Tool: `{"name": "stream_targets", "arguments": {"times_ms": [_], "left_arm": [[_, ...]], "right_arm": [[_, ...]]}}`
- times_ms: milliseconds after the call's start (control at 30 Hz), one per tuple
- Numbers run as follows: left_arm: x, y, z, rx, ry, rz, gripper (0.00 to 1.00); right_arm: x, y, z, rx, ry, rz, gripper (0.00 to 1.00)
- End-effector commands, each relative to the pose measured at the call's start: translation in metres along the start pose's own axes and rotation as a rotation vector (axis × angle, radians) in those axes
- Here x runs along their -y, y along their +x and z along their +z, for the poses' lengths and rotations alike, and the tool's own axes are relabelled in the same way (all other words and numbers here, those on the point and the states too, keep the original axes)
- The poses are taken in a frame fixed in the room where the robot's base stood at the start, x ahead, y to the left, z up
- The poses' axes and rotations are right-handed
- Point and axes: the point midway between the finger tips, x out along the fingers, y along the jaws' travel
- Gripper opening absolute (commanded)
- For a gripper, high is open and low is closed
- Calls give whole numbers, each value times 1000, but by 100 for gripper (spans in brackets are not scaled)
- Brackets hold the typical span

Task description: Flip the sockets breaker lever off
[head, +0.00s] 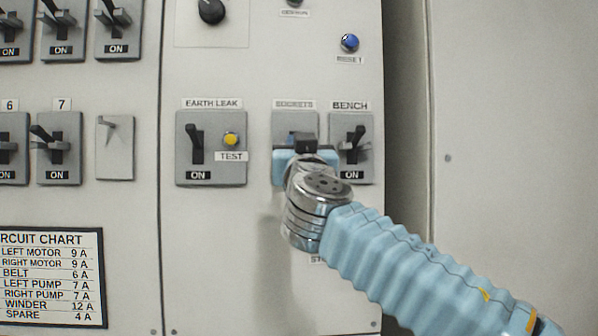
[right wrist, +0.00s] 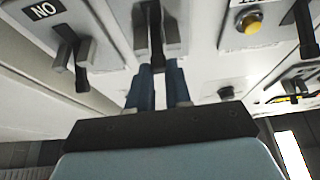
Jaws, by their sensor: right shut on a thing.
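The sockets breaker (head: 281,121), a grey plate under the SOCKETS label, is mostly hidden in the head view behind my right gripper (head: 297,152). In the right wrist view its dark lever (right wrist: 156,35) stands between the two blue fingers of my right gripper (right wrist: 158,80), which is shut on it. Whether the lever is up or down is hard to tell because the hand covers it. My left gripper is not in view.
The bench breaker (head: 351,131) sits close on the right. The earth leak breaker (head: 194,142) with its yellow test button (head: 231,139) is on the left. A blue reset button (head: 350,42) is above. A circuit chart (head: 48,278) hangs lower left.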

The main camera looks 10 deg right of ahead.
Motion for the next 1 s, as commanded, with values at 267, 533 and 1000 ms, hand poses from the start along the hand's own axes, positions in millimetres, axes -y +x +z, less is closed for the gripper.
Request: {"name": "stream_targets", "arguments": {"times_ms": [267,533,1000], "left_arm": [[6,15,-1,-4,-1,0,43],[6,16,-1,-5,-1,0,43],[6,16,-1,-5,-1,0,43]], "right_arm": [[1,-4,14,-119,-2,-2,0],[1,-5,18,-181,0,-2,0],[1,-5,18,-188,1,-2,25]]}}
